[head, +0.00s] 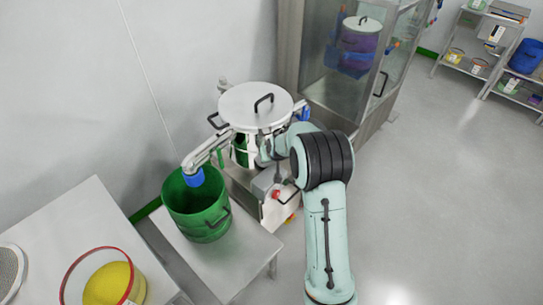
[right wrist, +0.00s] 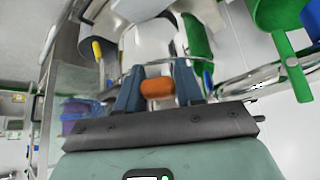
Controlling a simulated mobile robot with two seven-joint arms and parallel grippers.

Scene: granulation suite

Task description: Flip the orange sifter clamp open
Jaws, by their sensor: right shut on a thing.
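The sifter (head: 240,104) is a round metal drum with a pale lid and a black handle, standing against the wall in the head view. The orange sifter clamp (right wrist: 157,88) shows in the right wrist view, between the two blue-grey fingers of my right gripper (right wrist: 156,76). The fingers are shut on it from both sides. In the head view my right arm reaches in from the lower right to the sifter's front side. There the wrist hides the clamp, and the fingertips are hard to make out. My left gripper is in neither view.
A green bucket (head: 190,220) stands on a low table under the sifter's blue-tipped spout (head: 193,178). A bench (head: 60,225) at the left holds a red-rimmed tub of yellow material (head: 113,285). A glass-fronted cabinet (head: 335,95) stands behind. Open floor lies to the right.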

